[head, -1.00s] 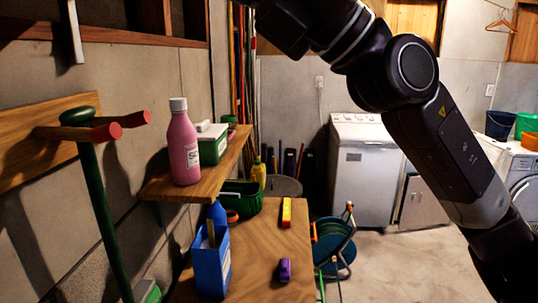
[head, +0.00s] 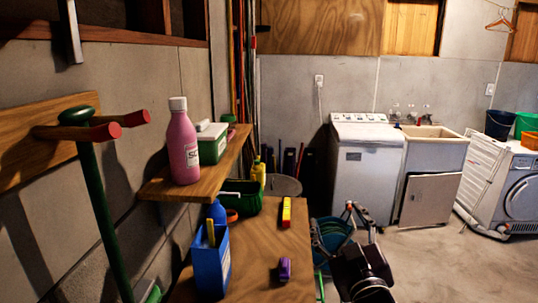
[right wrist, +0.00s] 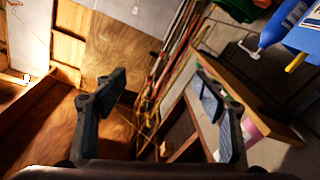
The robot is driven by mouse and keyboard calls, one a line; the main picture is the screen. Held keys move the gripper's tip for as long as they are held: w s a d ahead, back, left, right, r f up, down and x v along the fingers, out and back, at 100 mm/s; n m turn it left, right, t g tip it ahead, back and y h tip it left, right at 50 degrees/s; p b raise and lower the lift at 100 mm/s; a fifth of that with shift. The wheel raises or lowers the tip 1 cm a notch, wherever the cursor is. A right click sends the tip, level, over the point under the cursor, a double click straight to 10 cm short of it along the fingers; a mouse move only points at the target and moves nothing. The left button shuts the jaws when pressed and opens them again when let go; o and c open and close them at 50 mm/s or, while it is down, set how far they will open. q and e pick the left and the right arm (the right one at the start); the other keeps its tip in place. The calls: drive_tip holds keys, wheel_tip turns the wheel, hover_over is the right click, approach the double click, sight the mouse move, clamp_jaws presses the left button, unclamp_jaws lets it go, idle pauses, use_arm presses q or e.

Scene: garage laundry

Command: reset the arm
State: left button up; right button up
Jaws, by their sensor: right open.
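My right gripper (head: 358,216) is at the lower right of the middle in the head view, in front of the blue-green hose reel (head: 330,236), its fingers pointing up. In the right wrist view its two dark fingers (right wrist: 164,95) stand wide apart with nothing between them. My left gripper is in neither view.
A wooden workbench (head: 255,240) holds a blue box (head: 210,268), a purple item (head: 284,269) and a yellow-red item (head: 286,212). A shelf (head: 165,190) above holds a pink bottle (head: 183,145). A white washer (head: 365,170) stands behind. Floor at right is clear.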

drive_tip(key=s+d+f+m+g+h, duration=0.15)
drive_tip(key=s+f+g, duration=0.35)
drive_tip(key=s+f, duration=0.75)
drive_tip(key=s+d+f+m+g, duration=0.1)
drive_tip(key=s+d+f+g, duration=0.35)
drive_tip(key=f, duration=1.25)
drive_tip(key=s+f+g, duration=0.3)
drive_tip(key=s+f, duration=0.1)
drive_tip(key=s, duration=0.5)
drive_tip(key=s+f+g, duration=0.3)
drive_tip(key=s+f, duration=0.1)
drive_tip(key=s, duration=0.6)
wheel_tip(320, 180, down, 24)
drive_tip(key=s+d+f+g, duration=0.2)
drive_tip(key=s+f, duration=1.5)
drive_tip(key=shift+s, duration=0.2)
drive_tip(key=shift+f+y, duration=0.1)
drive_tip(key=shift+y, duration=0.15)
